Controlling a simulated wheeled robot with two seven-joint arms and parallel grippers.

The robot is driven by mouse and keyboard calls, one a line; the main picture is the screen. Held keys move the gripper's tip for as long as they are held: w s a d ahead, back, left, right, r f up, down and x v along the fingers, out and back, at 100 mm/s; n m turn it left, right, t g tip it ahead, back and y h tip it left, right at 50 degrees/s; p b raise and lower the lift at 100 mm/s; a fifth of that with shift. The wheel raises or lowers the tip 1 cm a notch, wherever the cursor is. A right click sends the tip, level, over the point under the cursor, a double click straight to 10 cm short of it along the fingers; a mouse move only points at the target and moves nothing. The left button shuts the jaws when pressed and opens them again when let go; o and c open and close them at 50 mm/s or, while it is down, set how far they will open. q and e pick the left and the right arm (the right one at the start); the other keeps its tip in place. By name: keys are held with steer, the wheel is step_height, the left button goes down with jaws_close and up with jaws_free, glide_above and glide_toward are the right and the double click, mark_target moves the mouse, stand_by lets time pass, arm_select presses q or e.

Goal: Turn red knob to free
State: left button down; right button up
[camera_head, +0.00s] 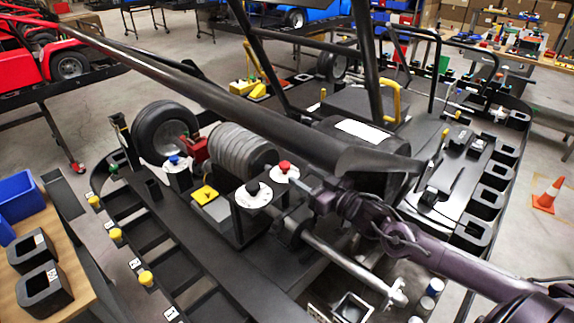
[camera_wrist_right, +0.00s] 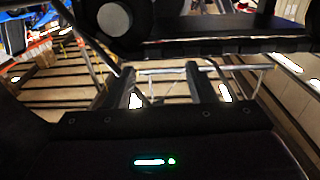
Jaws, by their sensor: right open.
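The red knob (camera_head: 284,166) sits on a round white dial plate (camera_head: 279,173) near the middle of the kart stand in the head view. Which marking it points at is too small to read. My right gripper (camera_head: 314,197) is just below and right of the knob, close to the black bar and apart from the knob as far as I can tell. In the right wrist view, its two fingers (camera_wrist_right: 163,88) are spread with nothing between them. The red knob does not show in that view. My left gripper is not in view.
A black knob (camera_head: 253,188) on a white dial and a blue knob (camera_head: 174,160) stand to the left. A thick black bar (camera_head: 230,101) crosses diagonally above the stand. A ribbed grey cylinder (camera_head: 240,150) lies behind the knobs. An orange cone (camera_head: 548,194) stands on the floor at right.

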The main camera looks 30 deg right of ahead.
mark_target(287, 168)
steer(key=p+x, duration=0.1)
steer(key=x, duration=0.3)
steer(key=shift+w, duration=0.4)
steer(key=shift+w+a, duration=0.25)
steer(key=shift+w, duration=0.3)
steer(key=shift+w+a, duration=0.1)
steer(key=shift+w, duration=0.05)
steer(key=shift+f, duration=0.1)
steer(key=shift+c, duration=0.4)
steer(key=c, duration=0.9)
steer(key=shift+a+m+h+p, duration=0.2)
steer(key=shift+m+h+p, duration=0.5)
steer(key=shift+h, duration=0.2)
steer(key=shift+a+m+t+h, duration=0.1)
steer(key=shift+m+t+h, duration=0.2)
steer(key=shift+m+h, duration=0.6)
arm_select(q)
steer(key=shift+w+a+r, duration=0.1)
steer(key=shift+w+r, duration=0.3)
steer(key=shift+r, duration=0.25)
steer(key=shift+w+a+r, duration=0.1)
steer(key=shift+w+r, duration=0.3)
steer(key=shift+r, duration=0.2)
arm_select(e)
steer(key=shift+m+h, duration=0.3)
steer(key=shift+h, duration=0.9)
